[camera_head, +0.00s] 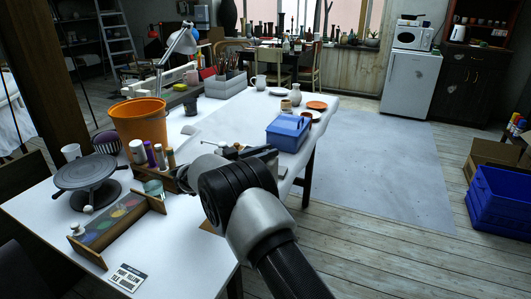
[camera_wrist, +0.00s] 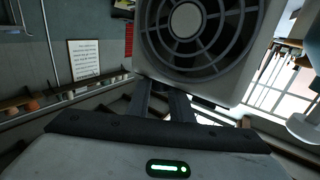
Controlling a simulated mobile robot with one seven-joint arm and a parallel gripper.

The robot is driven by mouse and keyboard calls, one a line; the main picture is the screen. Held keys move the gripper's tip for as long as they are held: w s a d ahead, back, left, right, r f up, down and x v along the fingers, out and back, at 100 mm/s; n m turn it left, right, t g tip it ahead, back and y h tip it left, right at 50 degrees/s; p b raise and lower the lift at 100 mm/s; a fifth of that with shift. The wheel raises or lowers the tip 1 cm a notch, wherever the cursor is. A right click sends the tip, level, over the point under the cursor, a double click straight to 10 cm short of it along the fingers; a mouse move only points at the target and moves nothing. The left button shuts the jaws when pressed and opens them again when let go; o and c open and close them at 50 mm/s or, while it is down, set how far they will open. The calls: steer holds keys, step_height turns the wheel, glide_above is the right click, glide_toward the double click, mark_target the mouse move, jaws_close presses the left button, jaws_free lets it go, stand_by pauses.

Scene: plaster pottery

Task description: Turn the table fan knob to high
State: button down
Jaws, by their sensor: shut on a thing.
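The table fan (camera_wrist: 228,72) fills the top of the wrist view, a pale square housing with a dark round grille and a light hub. My gripper (camera_wrist: 162,94) reaches to the fan's lower edge, its two dark fingers close together. It is shut on a small part there, most likely the knob; the fingers and the housing edge hide the knob, so its setting cannot be read. In the head view my arm covers this part of the white table (camera_head: 222,108), and I cannot make out the fan there.
An orange bucket (camera_head: 138,120), paint bottles (camera_head: 150,154), a dark turntable (camera_head: 86,173) and a paint palette box (camera_head: 118,222) crowd the table's left. A blue toolbox (camera_head: 288,132) stands right of my arm. The floor (camera_head: 385,165) to the right is open, up to blue crates (camera_head: 497,200).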

steer(key=shift+d+f, duration=0.1)
steer(key=shift+f, duration=0.15)
steer(key=c, duration=1.8)
jaws_free()
steer(key=shift+o, duration=0.9)
steer(key=shift+r, duration=0.1)
